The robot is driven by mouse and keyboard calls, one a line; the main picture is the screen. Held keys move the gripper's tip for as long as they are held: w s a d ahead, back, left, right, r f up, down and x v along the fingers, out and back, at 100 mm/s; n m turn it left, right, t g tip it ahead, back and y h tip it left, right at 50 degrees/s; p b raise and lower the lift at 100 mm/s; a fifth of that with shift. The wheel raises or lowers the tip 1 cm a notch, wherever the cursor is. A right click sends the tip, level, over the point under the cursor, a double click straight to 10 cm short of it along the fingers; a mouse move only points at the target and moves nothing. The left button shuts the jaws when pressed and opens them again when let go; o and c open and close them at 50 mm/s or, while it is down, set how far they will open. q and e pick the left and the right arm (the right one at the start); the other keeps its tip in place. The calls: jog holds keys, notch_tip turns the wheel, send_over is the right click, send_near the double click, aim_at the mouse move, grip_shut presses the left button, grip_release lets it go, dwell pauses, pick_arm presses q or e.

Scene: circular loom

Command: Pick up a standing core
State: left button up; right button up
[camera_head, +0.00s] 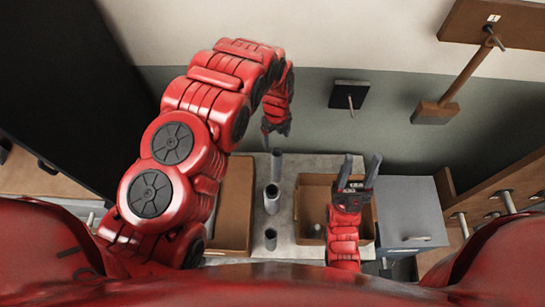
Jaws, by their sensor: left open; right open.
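Several grey tubular cores stand upright in a column on the light grey table (285,225): a far core (277,165), a middle core (271,200) and a near core (270,239). My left gripper (266,140) is open and hangs just beyond and slightly left of the far core, appearing apart from it; the arm hides part of its jaws. My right gripper (359,167) is open and empty, with its two fingers spread above the cardboard box (299,206). Another short grey core (315,232) shows inside that box.
A brown tray (235,205) lies left of the cores, partly hidden by my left arm. A grey cabinet (408,205) stands right of the box. A wooden rack with pegs (480,205) is at the far right. A black wall plate with a peg (348,94) is behind.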

pick_arm(q)
jog(key=b, duration=1.1)
send_over(277, 155)
jog(key=s, duration=0.3)
jog(key=f, duration=1)
jog(key=shift+w+a+f, duration=0.15)
jog(key=shift+w+f, duration=0.1)
jog(key=shift+f, duration=0.05)
jog(key=shift+p, duration=0.9)
jog(key=f, duration=0.1)
jog(key=f+p, duration=0.2)
jog(key=shift+w+f, duration=0.35)
jog(key=shift+f, duration=0.05)
jog(key=shift+f+p, duration=0.35)
jog(key=shift+f, duration=0.85)
